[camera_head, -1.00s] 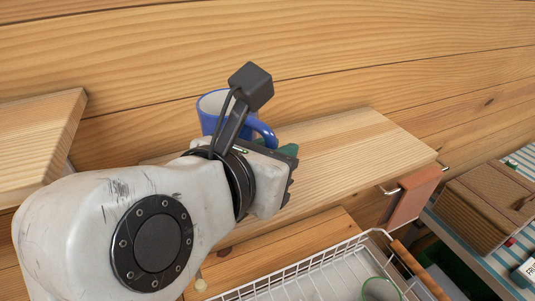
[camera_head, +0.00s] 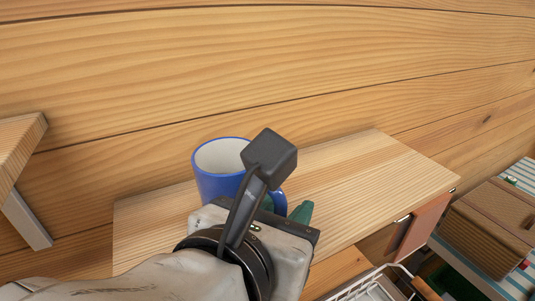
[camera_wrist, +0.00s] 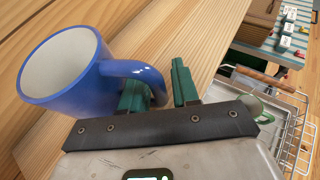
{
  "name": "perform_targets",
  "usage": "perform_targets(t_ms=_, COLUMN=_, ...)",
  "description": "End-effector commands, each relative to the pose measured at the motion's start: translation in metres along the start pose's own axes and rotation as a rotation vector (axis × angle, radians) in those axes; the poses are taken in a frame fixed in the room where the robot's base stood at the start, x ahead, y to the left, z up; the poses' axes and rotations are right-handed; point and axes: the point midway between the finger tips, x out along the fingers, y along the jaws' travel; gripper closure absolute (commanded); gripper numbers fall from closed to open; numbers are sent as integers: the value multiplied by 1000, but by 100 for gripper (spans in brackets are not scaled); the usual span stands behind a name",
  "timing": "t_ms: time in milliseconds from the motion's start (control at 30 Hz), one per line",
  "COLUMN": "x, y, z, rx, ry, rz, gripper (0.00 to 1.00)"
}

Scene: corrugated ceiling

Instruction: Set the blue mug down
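The blue mug (camera_head: 214,182) with a pale inside appears upright over the wooden shelf (camera_head: 370,170) in the head view. Its base is hidden behind my arm, so I cannot tell whether it touches the shelf. In the wrist view the mug (camera_wrist: 66,85) is at the left, its handle reaching over to my gripper (camera_wrist: 160,88). The green fingers stand apart. The handle's outer side lies between them, the left finger partly behind the handle, with a narrow gap showing to the right finger.
A plank wall (camera_head: 250,70) stands behind the shelf. The shelf's right part is bare. A white wire rack (camera_head: 372,288) is below at the right, near a brown wicker basket (camera_head: 488,228). Another wooden shelf (camera_head: 18,148) is at the left.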

Motion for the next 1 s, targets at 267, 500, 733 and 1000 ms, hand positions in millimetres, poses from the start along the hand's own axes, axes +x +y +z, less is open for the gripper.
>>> perform_targets(t_ms=267, x=0, y=0, z=0, rx=0, ry=0, rz=0, gripper=56)
perform_targets(t_ms=500, x=-6, y=1, z=2, rx=0, ry=-1, rz=2, gripper=56)
perform_targets(t_ms=733, x=-47, y=1, z=1, rx=1, ry=-2, rz=4, gripper=56)
perform_targets(t_ms=1000, x=-98, y=1, z=1, rx=1, ry=-2, rz=3, gripper=56)
